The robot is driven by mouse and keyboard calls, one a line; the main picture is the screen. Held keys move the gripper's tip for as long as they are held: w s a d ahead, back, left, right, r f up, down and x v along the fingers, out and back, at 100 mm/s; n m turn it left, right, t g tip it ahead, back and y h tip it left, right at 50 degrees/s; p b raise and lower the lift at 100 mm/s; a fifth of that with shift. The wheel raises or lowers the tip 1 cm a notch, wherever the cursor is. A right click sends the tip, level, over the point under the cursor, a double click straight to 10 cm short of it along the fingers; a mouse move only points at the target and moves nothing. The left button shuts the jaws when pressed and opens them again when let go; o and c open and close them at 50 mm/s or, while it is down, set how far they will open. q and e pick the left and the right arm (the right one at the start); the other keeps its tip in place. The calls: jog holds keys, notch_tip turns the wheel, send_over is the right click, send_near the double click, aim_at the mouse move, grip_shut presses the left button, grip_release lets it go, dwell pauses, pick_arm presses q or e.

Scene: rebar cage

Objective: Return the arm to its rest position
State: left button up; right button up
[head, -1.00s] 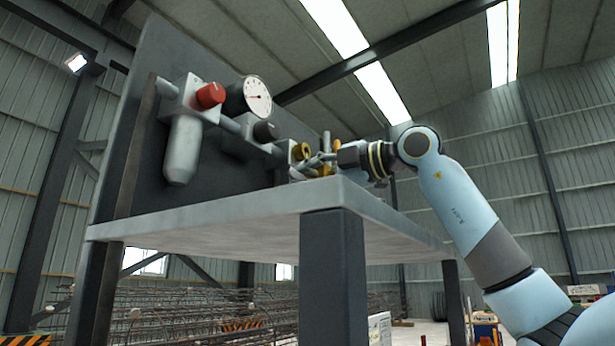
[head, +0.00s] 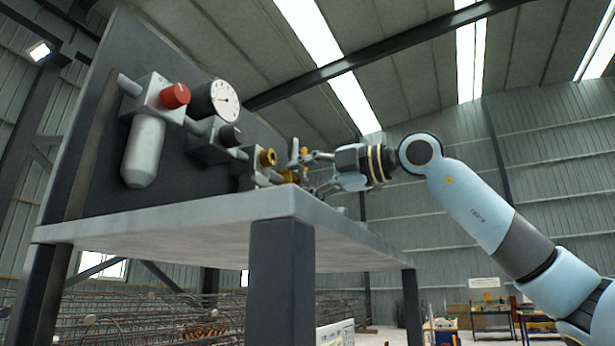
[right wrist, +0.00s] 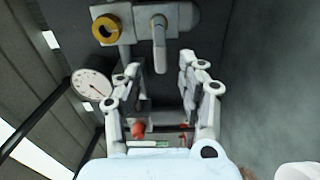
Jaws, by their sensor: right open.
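My right arm comes in from the right in the head view, with its gripper (head: 310,170) at shelf height beside the end of the pneumatic unit. The right gripper (right wrist: 168,75) is open in the right wrist view, with nothing between its fingers. Past the fingertips are a brass ring fitting (right wrist: 106,29) and a grey lever handle (right wrist: 159,30). In the head view the brass fitting (head: 267,157) sits at the right end of the unit, left of the gripper. My left gripper is not in view.
A dark panel carries a red knob (head: 175,96), a round gauge (head: 224,99) and a grey bowl (head: 144,152) above a pale shelf (head: 170,229). A dark post (head: 281,285) supports the shelf. Rebar cages (head: 150,318) lie below. Open air surrounds the arm on the right.

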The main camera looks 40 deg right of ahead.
jog(key=shift+v, duration=0.85)
